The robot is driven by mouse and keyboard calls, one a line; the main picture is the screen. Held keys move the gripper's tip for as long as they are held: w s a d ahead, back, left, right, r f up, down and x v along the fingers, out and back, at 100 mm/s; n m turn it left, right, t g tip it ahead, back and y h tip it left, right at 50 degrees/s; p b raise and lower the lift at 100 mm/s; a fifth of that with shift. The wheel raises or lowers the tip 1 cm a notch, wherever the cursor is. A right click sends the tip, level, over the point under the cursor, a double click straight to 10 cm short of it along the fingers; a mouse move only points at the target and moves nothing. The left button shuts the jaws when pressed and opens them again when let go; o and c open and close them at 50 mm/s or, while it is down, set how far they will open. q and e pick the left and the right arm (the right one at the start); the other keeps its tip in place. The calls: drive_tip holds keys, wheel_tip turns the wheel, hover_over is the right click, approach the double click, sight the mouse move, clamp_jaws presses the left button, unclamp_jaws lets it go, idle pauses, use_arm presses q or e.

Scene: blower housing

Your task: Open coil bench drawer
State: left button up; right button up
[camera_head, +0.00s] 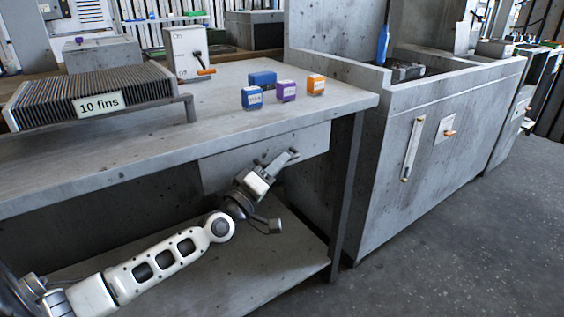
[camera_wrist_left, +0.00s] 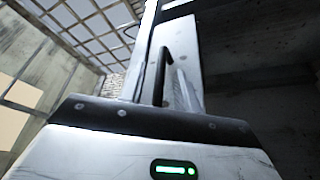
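The coil bench (camera_head: 130,160) is a grey metal table. Its drawer (camera_head: 311,139) is a plain grey front under the top near the right end, seemingly flush, partly covered by my left gripper. My left gripper (camera_head: 285,160) is right in front of the drawer front, its fingers pointing up and right. In the left wrist view, the grey drawer front (camera_wrist_left: 176,38) rises beyond the gripper body, with a dark bar (camera_wrist_left: 161,78) before it that looks like the handle. I cannot tell whether the fingers touch or enclose it. My right gripper is in neither view.
A finned block (camera_head: 90,92) labelled "10 fins" and small blue, purple and orange boxes (camera_head: 286,91) stand on the bench top. A bench leg (camera_head: 347,190) and a grey cabinet (camera_head: 395,205) lie to the right. The lower shelf (camera_head: 285,260) is below; floor at right is clear.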

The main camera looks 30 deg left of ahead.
use_arm(q)
drive_tip(key=shift+x, duration=1.1)
clamp_jaws()
drive_tip(key=shift+d, duration=0.1)
